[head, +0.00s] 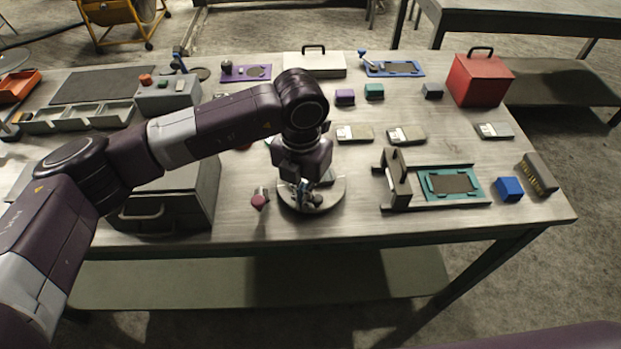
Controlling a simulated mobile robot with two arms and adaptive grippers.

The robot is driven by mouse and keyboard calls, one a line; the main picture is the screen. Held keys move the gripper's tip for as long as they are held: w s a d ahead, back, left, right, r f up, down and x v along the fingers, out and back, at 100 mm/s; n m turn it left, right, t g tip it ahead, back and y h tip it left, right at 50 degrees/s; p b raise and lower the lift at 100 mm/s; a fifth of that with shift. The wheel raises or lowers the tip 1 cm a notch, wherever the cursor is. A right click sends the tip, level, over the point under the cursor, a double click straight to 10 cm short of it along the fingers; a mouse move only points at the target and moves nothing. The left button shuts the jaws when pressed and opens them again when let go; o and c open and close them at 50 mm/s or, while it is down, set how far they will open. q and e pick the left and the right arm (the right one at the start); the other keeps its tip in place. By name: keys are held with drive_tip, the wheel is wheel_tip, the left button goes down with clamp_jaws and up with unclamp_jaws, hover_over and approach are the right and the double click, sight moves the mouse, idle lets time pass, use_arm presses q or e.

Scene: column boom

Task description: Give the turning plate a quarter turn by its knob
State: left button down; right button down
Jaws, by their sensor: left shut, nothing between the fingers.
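The turning plate (335,197) is a round grey disc near the front edge of the table, in the middle of the head view. My left gripper (304,197) points down over it, with its fingers shut and nothing between them. The fingertips are at or just above the plate's face; I cannot tell whether they touch it. A small maroon piece (259,200) is just left of the plate. My right gripper is out of view.
A grey drawer box (190,205) with a handle stands left of the plate. A teal framed fixture (430,184) and a blue block (509,189) are to the right. A red box (480,80) stands at the back right. Bare tabletop lies right of the plate.

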sight(322, 199)
use_arm(q)
drive_tip(key=shift+d, duration=0.15)
drive_tip(key=shift+s+d, duration=0.1)
drive_tip(key=shift+d, duration=0.2)
drive_tip(key=shift+d+b, duration=0.1)
drive_tip(key=shift+b, duration=0.3)
drive_tip(key=shift+d, duration=0.4)
drive_tip(key=shift+b, duration=0.3)
drive_tip(key=shift+d+b, duration=0.3)
drive_tip(key=shift+d, duration=0.3)
drive_tip(key=shift+d+b, duration=0.4)
